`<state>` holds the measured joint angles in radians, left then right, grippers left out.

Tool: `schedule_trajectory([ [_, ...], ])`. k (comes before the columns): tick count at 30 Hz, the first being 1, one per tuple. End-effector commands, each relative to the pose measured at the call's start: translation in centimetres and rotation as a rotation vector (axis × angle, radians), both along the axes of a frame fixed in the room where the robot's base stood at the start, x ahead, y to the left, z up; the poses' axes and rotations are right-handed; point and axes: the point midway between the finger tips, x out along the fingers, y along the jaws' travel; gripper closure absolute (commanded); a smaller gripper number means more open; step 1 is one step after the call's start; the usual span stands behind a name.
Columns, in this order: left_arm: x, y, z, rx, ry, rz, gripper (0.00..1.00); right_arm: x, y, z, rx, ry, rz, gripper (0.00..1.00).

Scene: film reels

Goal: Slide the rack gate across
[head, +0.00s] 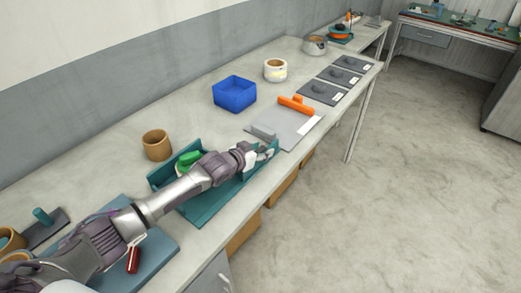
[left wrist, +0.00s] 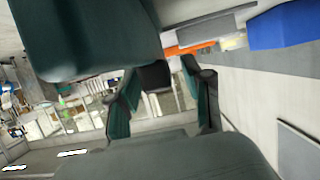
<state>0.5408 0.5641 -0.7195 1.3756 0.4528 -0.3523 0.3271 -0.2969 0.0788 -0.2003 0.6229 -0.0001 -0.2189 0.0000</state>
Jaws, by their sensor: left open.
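A teal rack (head: 209,204), like an open long tray with raised walls, stands on the bench near its front edge. A green piece (head: 189,158) shows at its left part, behind my forearm. My left arm reaches across the rack, and my left gripper (head: 266,154) is at the rack's right end, by an upright teal wall. In the left wrist view my gripper (left wrist: 163,92) has its fingers apart, with a small dark block (left wrist: 155,77) showing between them. I cannot tell whether they touch it. The gate is not clearly distinguishable; my arm hides part of the rack. My right gripper is not seen.
A grey plate with an orange bar (head: 297,104) lies just right of the rack. A blue bin (head: 234,93), a tan cup (head: 157,145) and a white-and-tan pot (head: 275,70) stand behind. Dark square plates (head: 320,92) lie farther right. A blue mat (head: 160,250) lies under my arm.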

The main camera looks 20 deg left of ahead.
Motion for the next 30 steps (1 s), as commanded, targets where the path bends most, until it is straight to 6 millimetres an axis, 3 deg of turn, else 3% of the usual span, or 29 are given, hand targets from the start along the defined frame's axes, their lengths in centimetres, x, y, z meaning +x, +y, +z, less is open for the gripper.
schedule_trajectory([
  [3, 0.0, 0.0, 0.0, 0.0, 0.0, 0.0, 0.52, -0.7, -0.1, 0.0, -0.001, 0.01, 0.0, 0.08],
  [12, 0.0, 0.0, 0.0, 0.0, 0.001, 0.0, 1.0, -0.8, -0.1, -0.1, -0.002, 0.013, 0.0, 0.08],
  [23, -0.3, 0.1, 0.0, 0.001, 0.002, 0.0, 1.0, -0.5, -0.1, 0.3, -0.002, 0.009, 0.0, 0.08],
  [30, -3.5, 1.2, 0.3, 0.001, 0.007, -0.001, 1.0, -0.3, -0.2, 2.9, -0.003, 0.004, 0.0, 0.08],
])
